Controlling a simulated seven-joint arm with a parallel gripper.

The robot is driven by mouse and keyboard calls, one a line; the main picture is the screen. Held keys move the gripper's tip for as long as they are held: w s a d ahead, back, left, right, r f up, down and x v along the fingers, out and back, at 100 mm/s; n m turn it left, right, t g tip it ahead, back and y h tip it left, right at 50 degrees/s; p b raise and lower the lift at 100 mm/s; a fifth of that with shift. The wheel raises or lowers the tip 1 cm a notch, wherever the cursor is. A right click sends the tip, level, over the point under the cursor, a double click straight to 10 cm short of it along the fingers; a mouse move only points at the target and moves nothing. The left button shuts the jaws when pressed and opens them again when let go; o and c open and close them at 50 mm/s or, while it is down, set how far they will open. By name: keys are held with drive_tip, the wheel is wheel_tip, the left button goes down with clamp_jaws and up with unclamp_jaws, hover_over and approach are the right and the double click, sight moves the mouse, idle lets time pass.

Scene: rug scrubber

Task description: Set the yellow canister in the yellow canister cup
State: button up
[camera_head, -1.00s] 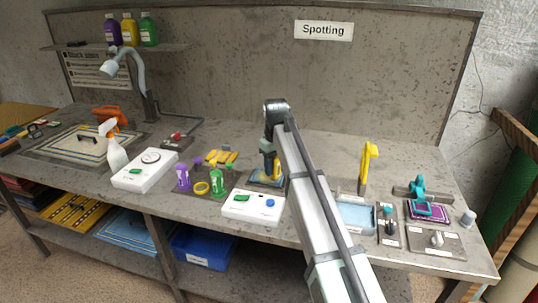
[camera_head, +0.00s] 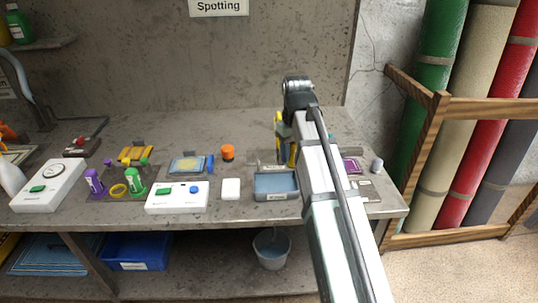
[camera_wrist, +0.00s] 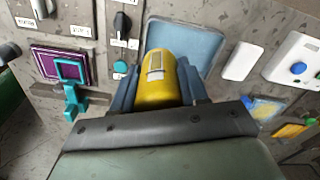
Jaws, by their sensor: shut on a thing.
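My gripper (camera_wrist: 160,98) is shut on the yellow canister (camera_wrist: 158,80), which sits between its two blue-grey fingers in the wrist view. In the head view my gripper (camera_head: 286,150) is over the back of the bench, near the blue tray, and largely hides the canister. The yellow canister cup (camera_head: 118,190) shows as a yellow ring in the dark holder on the left. It stands empty between the purple canister (camera_head: 95,182) and the green canister (camera_head: 135,183). My gripper is well to the right of it.
The blue tray (camera_head: 276,184), a white block (camera_head: 231,189), an orange-topped jar (camera_head: 227,152) and a white button box (camera_head: 177,196) stand on the bench between gripper and holder. The wrist view shows a teal clamp (camera_wrist: 75,98) by a purple pad (camera_wrist: 48,64).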

drive_tip(key=d+m, duration=0.1)
drive_tip(key=d, duration=0.4)
drive_tip(key=w+a+n, duration=0.1)
drive_tip(key=w+a, duration=0.1)
drive_tip(key=a, duration=0.3)
drive_tip(key=w+a+n, duration=0.1)
drive_tip(key=w+a, duration=0.2)
drive_tip(key=a, duration=0.2)
drive_tip(key=w+a+n, duration=0.2)
drive_tip(key=w+a, duration=0.1)
drive_tip(key=a, duration=0.2)
drive_tip(key=shift+a+r, duration=0.2)
drive_tip(key=a+f+n, duration=0.3)
drive_tip(key=a+n, duration=0.6)
drive_tip(key=a, duration=3.5)
drive_tip(key=shift+n, duration=0.8)
drive_tip(key=shift+s+a+f, duration=0.7)
drive_tip(key=shift+s+f, duration=0.15)
drive_tip(key=shift+f, duration=0.35)
drive_tip(key=shift+s+a+f, duration=0.75)
drive_tip(key=shift+s+f, duration=0.15)
drive_tip(key=shift+f, duration=0.3)
drive_tip(key=shift+s+a+f, duration=0.7)
drive_tip(key=shift+s+f, duration=0.15)
drive_tip(key=shift+f, duration=0.35)
drive_tip(key=shift+f, duration=0.65)
